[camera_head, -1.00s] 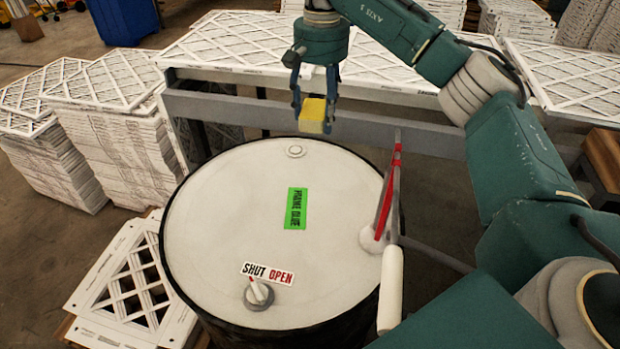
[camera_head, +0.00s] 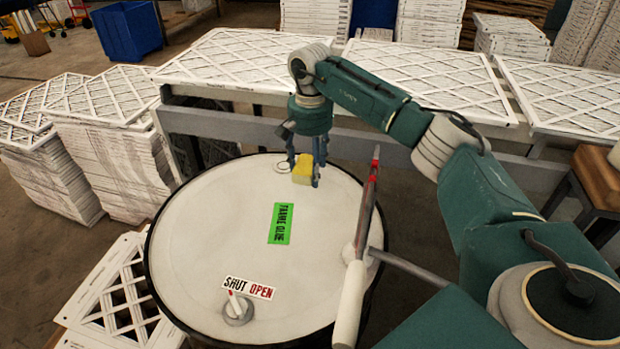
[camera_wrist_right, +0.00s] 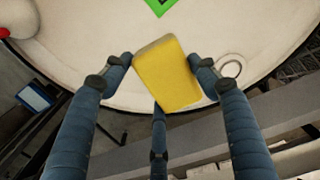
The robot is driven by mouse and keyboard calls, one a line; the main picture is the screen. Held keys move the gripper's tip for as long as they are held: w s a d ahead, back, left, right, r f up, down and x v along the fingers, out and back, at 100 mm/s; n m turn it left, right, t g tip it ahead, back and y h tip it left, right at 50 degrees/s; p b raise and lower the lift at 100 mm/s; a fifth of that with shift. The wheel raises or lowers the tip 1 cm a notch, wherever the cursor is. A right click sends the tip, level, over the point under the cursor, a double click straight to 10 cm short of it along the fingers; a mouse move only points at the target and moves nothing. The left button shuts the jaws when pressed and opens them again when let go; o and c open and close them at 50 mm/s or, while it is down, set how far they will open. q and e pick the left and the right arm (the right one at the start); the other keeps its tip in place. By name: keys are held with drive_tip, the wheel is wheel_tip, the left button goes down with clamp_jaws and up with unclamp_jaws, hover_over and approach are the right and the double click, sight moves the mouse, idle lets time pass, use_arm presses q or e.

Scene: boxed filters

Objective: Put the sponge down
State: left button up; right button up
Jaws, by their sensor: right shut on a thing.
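The yellow sponge (camera_head: 303,170) is held between the blue fingers of my right gripper (camera_head: 305,172), at the far part of the white drum top (camera_head: 195,215). In the right wrist view the sponge (camera_wrist_right: 168,76) is tilted between the fingers of the gripper (camera_wrist_right: 163,72), over the drum top near its rim. I cannot tell whether the sponge touches the drum. My left gripper is not in view.
A red-and-grey lever with a white roller (camera_head: 350,300) stands at the drum's right side. A green label (camera_head: 280,224) and a shut/open knob (camera_head: 238,308) are on the drum top. Filter stacks (camera_head: 110,160) stand left. The drum's left part is clear.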

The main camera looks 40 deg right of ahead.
sight(310, 190)
drive_tip(key=shift+a+f, duration=0.1)
drive_tip(key=shift+f, duration=0.5)
wheel_tip(310, 190, down, 4)
drive_tip(key=shift+r+p, duration=0.15)
drive_tip(key=shift+p, duration=0.25)
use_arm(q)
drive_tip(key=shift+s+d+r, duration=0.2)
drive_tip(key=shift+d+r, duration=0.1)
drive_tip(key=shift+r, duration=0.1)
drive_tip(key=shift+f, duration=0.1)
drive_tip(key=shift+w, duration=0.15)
use_arm(e)
drive_tip(key=o, duration=1)
